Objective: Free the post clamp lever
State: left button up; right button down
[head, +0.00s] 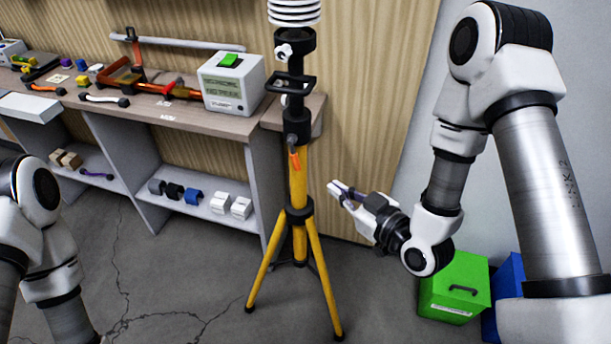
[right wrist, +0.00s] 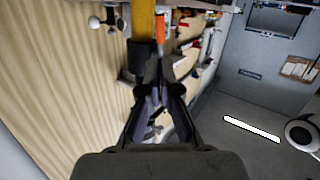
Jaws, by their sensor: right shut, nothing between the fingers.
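The yellow tripod post (head: 299,185) stands upright on spread legs in the middle of the head view. A black clamp collar (head: 297,127) sits at the top of its yellow tube, with a small orange lever (head: 294,160) hanging down against the tube. In the right wrist view the yellow post (right wrist: 143,25) and the orange lever (right wrist: 160,30) show beyond the fingertips. My right gripper (head: 338,190) is to the right of the post, lower than the lever and apart from it. It also shows in the right wrist view (right wrist: 158,100), shut and empty. My left gripper is out of view.
A workbench (head: 190,118) with tools and a white instrument box (head: 233,82) stands behind the post on the left. A green bin (head: 455,287) and a blue bin (head: 508,285) stand on the floor at right. The floor around the tripod legs is clear.

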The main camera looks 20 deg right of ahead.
aim_at(298, 163)
jog(key=p+x, duration=0.1)
jog(key=x, duration=0.9)
jog(key=shift+w+r+p, duration=0.1)
jog(key=shift+w+p, duration=0.1)
jog(key=shift+p, duration=0.15)
jog(key=shift+w+a+f, duration=0.2)
jog(key=shift+w, duration=0.25)
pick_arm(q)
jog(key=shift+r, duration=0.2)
pick_arm(e)
jog(key=shift+s, duration=0.1)
